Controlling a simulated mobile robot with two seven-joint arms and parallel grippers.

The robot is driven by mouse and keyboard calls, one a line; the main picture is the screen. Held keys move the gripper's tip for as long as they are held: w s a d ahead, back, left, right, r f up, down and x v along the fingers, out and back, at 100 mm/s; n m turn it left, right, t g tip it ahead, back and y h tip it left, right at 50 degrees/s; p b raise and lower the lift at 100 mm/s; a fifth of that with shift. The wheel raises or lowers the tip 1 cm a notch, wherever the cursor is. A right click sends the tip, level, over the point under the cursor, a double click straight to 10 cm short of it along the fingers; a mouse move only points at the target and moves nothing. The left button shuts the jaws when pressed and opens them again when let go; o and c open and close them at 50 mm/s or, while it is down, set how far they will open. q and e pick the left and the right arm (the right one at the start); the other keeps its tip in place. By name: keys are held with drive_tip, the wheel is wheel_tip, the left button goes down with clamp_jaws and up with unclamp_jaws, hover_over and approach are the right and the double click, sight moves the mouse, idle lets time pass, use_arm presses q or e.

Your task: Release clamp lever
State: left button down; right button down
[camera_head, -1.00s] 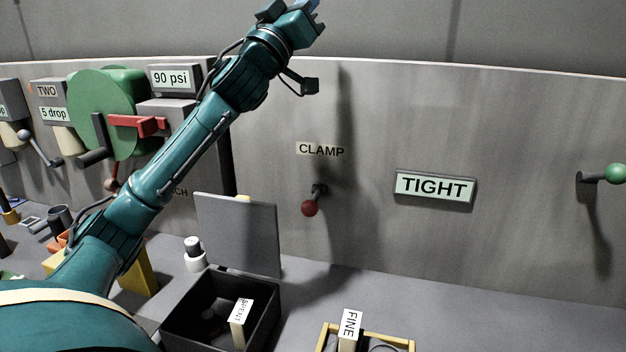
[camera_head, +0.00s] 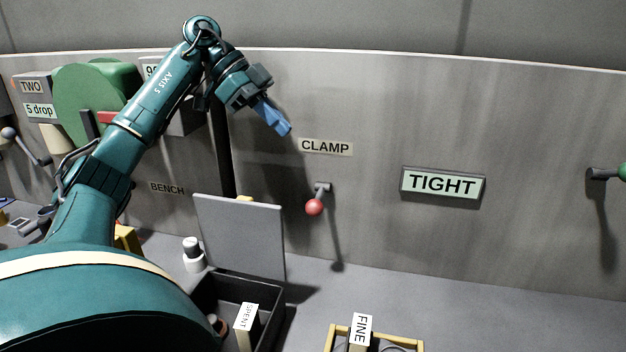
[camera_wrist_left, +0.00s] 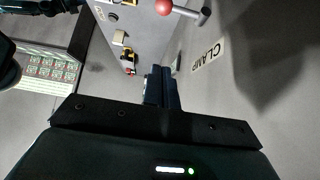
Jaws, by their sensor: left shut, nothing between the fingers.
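The clamp lever (camera_head: 318,200) is a short dark lever with a red ball knob, hanging downward from the grey wall panel below the CLAMP label (camera_head: 325,146). In the left wrist view the lever's red knob (camera_wrist_left: 164,7) shows at the top edge, with the label (camera_wrist_left: 207,55) beside it. A TIGHT sign (camera_head: 442,184) is on the panel to the right. My left gripper (camera_head: 287,130) is shut and empty, up and left of the lever and apart from it. Its blue fingers (camera_wrist_left: 161,88) also show in the left wrist view. My right gripper is not in view.
An open dark box (camera_head: 270,308) with its lid (camera_head: 240,236) raised and a SPENT block stands below left. A yellow-edged tray (camera_head: 336,338) with a FINE block is at the bottom. A green-knobbed lever (camera_head: 604,174) is at far right. The panel around the clamp lever is clear.

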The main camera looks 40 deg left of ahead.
use_arm(q)
drive_tip(key=b, duration=0.1)
hover_over(309, 202)
drive_tip(key=shift+g, duration=0.3)
wheel_tip(309, 202, down, 8)
drive_tip(key=shift+w+a+f, duration=0.1)
drive_tip(key=shift+a+f, duration=0.05)
drive_tip(key=shift+f, duration=0.05)
wheel_tip(309, 202, down, 2)
drive_tip(key=shift+a+f, duration=0.15)
drive_tip(key=shift+f, duration=0.65)
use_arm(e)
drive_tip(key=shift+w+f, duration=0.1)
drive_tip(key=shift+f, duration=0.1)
